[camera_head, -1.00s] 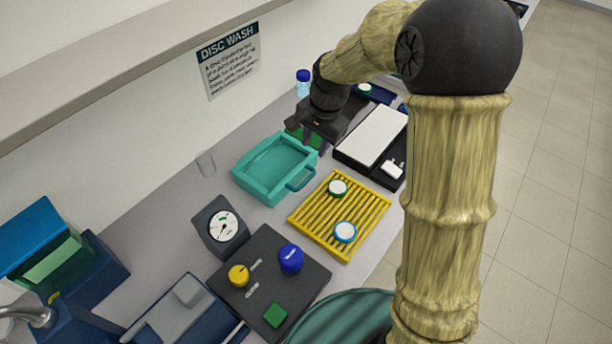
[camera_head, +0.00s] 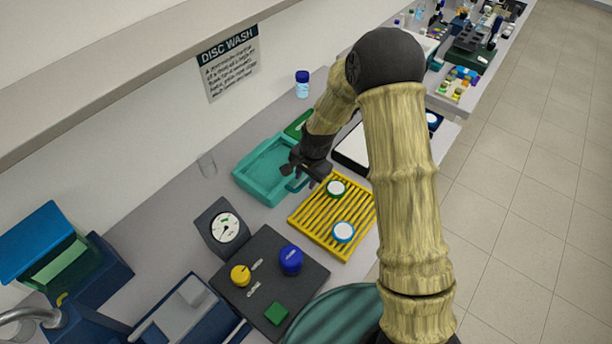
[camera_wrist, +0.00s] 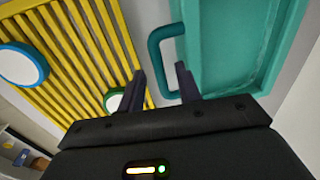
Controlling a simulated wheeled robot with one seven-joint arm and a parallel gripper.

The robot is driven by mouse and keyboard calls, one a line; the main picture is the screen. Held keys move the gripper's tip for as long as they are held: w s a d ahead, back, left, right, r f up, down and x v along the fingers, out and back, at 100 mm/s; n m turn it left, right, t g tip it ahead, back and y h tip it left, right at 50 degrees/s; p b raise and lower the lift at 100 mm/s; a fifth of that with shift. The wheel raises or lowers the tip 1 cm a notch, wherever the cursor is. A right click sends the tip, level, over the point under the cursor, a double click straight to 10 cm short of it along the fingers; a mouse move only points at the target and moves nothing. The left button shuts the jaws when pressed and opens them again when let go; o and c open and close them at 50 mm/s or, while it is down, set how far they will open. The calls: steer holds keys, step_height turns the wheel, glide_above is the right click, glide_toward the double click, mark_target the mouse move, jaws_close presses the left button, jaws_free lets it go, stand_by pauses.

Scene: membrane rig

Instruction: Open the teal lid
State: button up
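The teal lid (camera_head: 246,186) looks like a shallow, rimmed rectangular piece on the bench. In the wrist view its teal panel (camera_wrist: 228,45) fills the upper right, and its loop handle (camera_wrist: 154,52) sticks out to the left. My gripper (camera_head: 303,172) is at the lid's handle side in the head view and hides most of the handle. In the wrist view my gripper (camera_wrist: 159,69) is open, with one fingertip on each side of the handle bar in the picture. I cannot tell whether the fingers touch it.
A yellow slatted rack (camera_head: 310,222) with a green-rimmed disc (camera_head: 336,188) and a blue-rimmed disc (camera_head: 343,232) lies close to my gripper. A dial gauge (camera_head: 224,227) and a black knob panel (camera_head: 300,270) stand in front.

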steer(key=shift+f, duration=0.2)
steer(key=shift+c, duration=0.4)
jaws_close()
steer(key=shift+a+r, duration=0.1)
steer(key=shift+r, duration=0.05)
